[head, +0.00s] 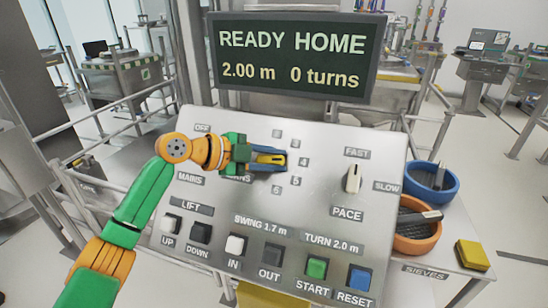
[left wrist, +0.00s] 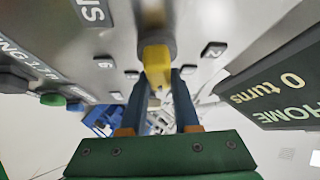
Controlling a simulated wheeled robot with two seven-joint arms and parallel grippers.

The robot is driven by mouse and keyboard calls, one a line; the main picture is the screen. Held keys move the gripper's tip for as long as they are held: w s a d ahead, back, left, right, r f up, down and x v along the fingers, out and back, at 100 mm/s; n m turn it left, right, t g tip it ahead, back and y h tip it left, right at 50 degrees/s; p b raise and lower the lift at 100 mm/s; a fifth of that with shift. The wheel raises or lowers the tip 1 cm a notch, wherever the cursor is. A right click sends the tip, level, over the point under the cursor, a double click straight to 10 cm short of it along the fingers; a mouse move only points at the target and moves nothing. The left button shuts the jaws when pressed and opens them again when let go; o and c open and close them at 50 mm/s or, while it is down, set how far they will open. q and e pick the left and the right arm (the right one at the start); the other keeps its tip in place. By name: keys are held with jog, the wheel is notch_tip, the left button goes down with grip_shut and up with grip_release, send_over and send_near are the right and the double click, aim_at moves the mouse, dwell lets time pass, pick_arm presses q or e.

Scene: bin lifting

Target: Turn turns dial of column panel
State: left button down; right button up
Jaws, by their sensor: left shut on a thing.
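The column panel (head: 330,220) is a tilted silver plate. The turns dial (head: 270,158) sits in its upper left part, with small number tags around it; its label is partly hidden by my arm. My left gripper (head: 268,160) is at the dial, its dark fingers on either side of a yellow grip. In the left wrist view the dial's yellow grip (left wrist: 157,66) is between the fingertips of my left gripper (left wrist: 160,78), which is shut on it. Which number it points to cannot be told. The display (head: 295,55) reads READY HOME, 2.00 m, 0 turns. My right gripper is not in view.
The pace dial (head: 353,178) is right of the turns dial. Several buttons run along the panel's lower edge, including green START (head: 316,268) and blue RESET (head: 359,278). A blue sieve (head: 431,182) and an orange sieve (head: 417,230) stand at the right. Railings (head: 80,140) run at the left.

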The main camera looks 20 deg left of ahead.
aim_at(271, 160)
pick_arm(q)
jog(key=c, duration=0.6)
grip_release()
jog(key=shift+w, duration=0.1)
jog(key=shift+c, duration=0.2)
jog(key=b+v, duration=0.2)
jog(key=v, duration=0.4)
jog(key=shift+s+a+b, duration=0.25)
jog(key=shift+a+b, duration=0.05)
jog(key=shift+b, duration=0.05)
jog(key=shift+s+r, duration=0.15)
